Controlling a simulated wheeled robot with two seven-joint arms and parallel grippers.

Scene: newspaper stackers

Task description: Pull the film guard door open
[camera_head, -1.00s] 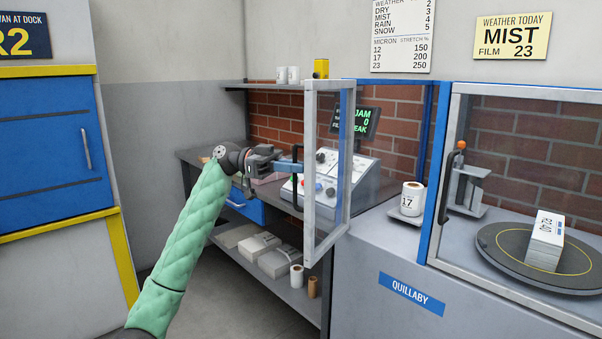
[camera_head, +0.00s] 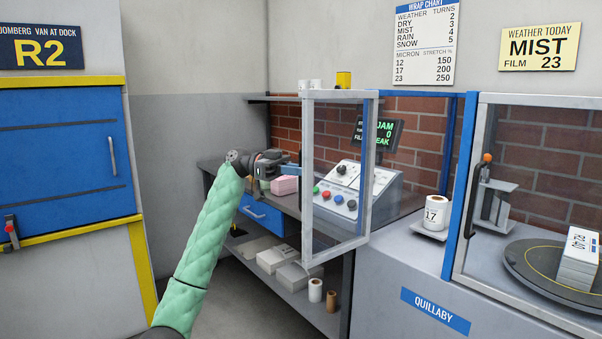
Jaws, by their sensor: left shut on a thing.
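The film guard door (camera_head: 307,215) is a clear panel in a light grey frame. It stands swung out from the blue-framed opening (camera_head: 450,180), which is uncovered. My left gripper (camera_head: 291,161) is at the door's free left edge, about mid-height, shut on the door handle; the jaws partly hide the handle. Behind the opening, a white film roll marked 17 (camera_head: 436,212) sits on a small grey carriage. My right gripper is not in view.
A control panel (camera_head: 345,190) with coloured buttons and a dark screen (camera_head: 380,130) show beyond the door. At right, a turntable (camera_head: 525,262) holds a newspaper stack (camera_head: 579,258) behind glass.

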